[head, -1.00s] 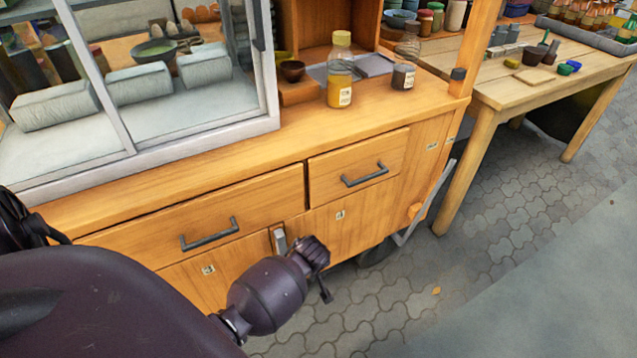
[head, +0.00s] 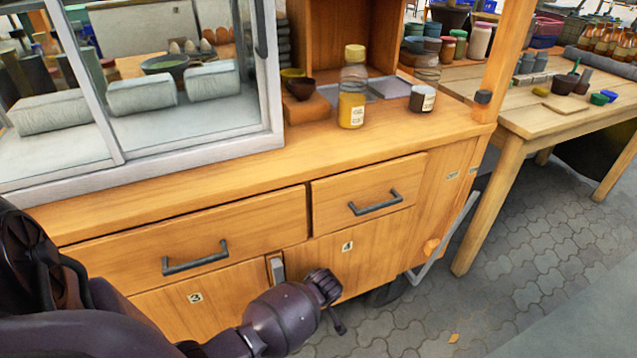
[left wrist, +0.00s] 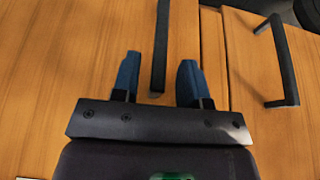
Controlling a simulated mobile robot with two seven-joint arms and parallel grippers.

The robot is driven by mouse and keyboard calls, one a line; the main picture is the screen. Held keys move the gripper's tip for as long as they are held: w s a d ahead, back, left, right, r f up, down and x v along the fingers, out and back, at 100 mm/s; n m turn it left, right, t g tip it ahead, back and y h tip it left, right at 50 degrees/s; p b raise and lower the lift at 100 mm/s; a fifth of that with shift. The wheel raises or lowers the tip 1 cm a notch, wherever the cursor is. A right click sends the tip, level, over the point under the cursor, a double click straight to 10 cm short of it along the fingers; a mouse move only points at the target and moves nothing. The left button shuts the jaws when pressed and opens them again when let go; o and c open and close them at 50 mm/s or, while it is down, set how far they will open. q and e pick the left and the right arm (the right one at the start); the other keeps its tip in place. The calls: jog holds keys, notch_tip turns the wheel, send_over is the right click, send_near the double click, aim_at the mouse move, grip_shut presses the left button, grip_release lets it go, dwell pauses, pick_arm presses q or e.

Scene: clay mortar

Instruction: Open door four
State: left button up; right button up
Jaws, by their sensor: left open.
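Door four (head: 372,246), a wooden panel with a small "4" label, is in the cabinet front below the right drawer. It looks shut. A grey upright handle (head: 277,268) shows at its left edge, near door three (head: 195,305). My left gripper (head: 326,287) is in front of the lower left part of door four and hides some of it. In the left wrist view, its two blue fingers (left wrist: 158,82) are apart. A dark bar handle (left wrist: 161,40) extends between them against the wood; I cannot tell whether they touch it. My right gripper is not in view.
Two drawers with dark handles, left (head: 196,258) and right (head: 376,202), sit above the doors. The worktop (head: 300,160) bears a glass case (head: 130,150) and a yellow-capped jar (head: 352,90). A wooden table (head: 560,115) stands at right. Open paving (head: 480,290) lies in front.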

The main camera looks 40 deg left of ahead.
pick_arm(q)
jog(key=shift+b+x, duration=0.3)
jog(key=shift+x, duration=0.7)
jog(key=shift+c, duration=0.4)
grip_shut()
